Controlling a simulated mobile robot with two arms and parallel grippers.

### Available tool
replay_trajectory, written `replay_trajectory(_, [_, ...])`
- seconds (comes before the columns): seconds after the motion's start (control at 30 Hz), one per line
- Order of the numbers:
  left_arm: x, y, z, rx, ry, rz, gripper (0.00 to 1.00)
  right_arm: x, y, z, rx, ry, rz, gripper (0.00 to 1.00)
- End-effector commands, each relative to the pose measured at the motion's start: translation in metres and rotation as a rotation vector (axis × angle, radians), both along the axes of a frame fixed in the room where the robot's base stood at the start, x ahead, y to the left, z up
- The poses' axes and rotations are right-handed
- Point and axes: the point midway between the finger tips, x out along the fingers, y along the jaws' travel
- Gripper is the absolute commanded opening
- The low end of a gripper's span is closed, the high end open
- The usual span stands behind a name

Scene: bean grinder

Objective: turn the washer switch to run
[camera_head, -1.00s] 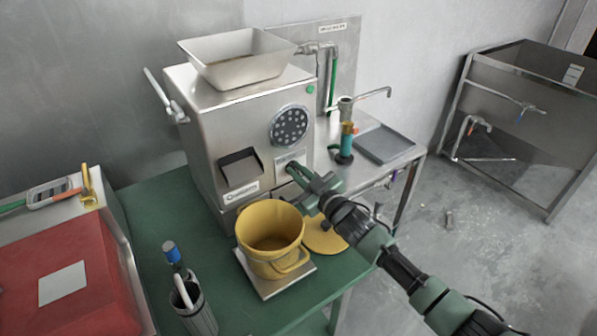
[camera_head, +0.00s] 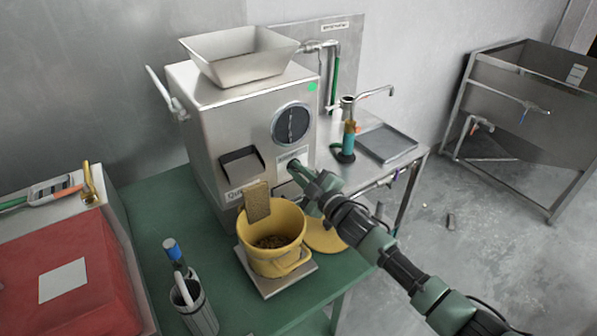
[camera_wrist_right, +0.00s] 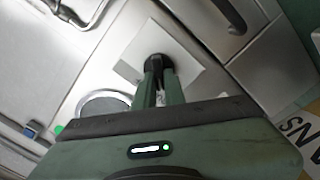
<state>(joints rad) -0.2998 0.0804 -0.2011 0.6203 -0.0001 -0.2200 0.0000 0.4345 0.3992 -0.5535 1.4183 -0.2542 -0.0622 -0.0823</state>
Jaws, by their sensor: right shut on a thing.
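The washer (camera_head: 225,130) is a grey metal machine on the green table, with a hopper on top. Its switch (camera_wrist_right: 158,61) is a small black knob on a pale square plate (camera_wrist_right: 188,70), seen in the right wrist view. My right gripper (camera_head: 295,168) reaches the lower right of the machine's front, and its fingers (camera_wrist_right: 158,75) are shut on the knob. The knob's pointer and most of its markings are hidden. A green lamp (camera_head: 312,87) is bright beside the round window (camera_head: 291,123). My left gripper is not in view.
A cup with tools (camera_head: 193,307) and a red box (camera_head: 75,270) are at left.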

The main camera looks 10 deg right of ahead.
Motion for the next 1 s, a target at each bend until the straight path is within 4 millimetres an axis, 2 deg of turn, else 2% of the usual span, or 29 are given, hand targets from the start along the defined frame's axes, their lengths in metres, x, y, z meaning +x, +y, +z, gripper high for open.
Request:
replay_trajectory(0.33, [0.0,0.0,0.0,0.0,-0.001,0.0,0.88,-0.001,0.001,-0.002,-0.008,0.0,0.001,0.0])
replay_trajectory(0.37, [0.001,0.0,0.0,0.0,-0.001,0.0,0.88,-0.001,0.001,-0.002,-0.007,0.0,0.001,0.16])
replay_trajectory(0.4, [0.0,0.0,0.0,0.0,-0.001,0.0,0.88,-0.001,0.001,-0.002,-0.007,0.0,0.001,0.28])
replay_trajectory(0.43, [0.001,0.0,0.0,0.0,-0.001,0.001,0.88,-0.001,0.0,-0.002,-0.007,0.0,0.001,0.33])
replay_trajectory(0.77, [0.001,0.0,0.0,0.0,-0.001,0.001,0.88,-0.002,-0.001,-0.001,-0.004,0.0,0.0,0.33])
replay_trajectory(0.87, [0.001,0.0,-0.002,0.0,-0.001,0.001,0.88,-0.01,-0.005,-0.002,-0.005,-0.001,0.0,0.33])
replay_trajectory(1.0, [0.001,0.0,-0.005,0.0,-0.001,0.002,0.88,-0.033,-0.013,-0.003,-0.006,0.001,0.001,0.33])
